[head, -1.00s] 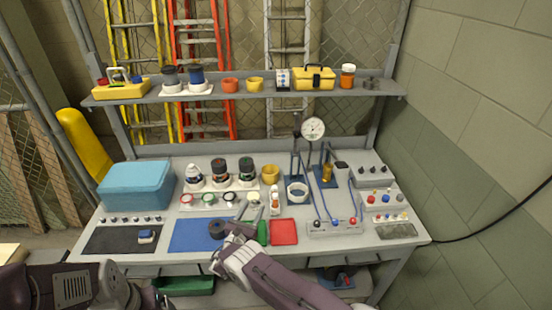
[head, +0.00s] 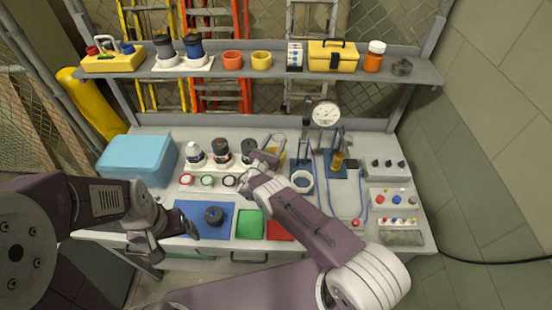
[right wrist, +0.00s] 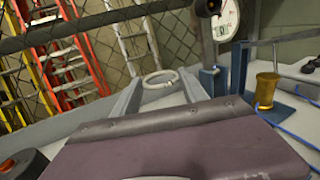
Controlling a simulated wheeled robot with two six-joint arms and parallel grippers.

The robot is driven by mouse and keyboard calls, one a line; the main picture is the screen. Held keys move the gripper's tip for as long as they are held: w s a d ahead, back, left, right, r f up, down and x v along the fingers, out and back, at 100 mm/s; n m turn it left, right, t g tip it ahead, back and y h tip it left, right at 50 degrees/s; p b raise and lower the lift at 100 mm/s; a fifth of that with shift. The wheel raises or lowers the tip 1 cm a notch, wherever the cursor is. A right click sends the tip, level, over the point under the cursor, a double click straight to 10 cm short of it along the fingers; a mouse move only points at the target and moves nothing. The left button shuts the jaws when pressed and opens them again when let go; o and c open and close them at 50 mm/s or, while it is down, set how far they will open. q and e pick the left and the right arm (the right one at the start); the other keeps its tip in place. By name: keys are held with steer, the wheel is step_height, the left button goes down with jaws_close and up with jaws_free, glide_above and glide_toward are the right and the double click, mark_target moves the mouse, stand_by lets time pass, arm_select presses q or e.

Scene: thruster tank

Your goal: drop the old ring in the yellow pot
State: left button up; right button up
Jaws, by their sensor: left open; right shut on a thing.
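The old ring (head: 279,138) is a thin pale loop at the tips of my right gripper (head: 268,157). It also shows between the fingers in the right wrist view (right wrist: 160,78). My right gripper is shut on it at the back of the bench. My left gripper (head: 172,234) is open and empty at the front left, beside the blue mat (head: 190,209).
A white collar (head: 302,181) and a dial gauge (head: 325,113) stand right of the pot. Several dark-topped jars (head: 221,152) stand left of it.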

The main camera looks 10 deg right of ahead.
step_height(320, 180, down, 5)
steer(key=b, duration=0.3)
steer(key=shift+w+d+f+b, duration=0.15)
steer(key=shift+f+b, duration=0.05)
steer(key=shift+b, duration=0.15)
steer(key=o, duration=1.1)
steer(key=shift+o, duration=1.4)
steer(key=shift+d, duration=0.1)
steer(key=shift+w+f, duration=0.1)
steer(key=shift+s+a, duration=0.25)
steer(key=shift+s, duration=0.05)
steer(key=v, duration=0.8)
steer(key=shift+p, duration=0.4)
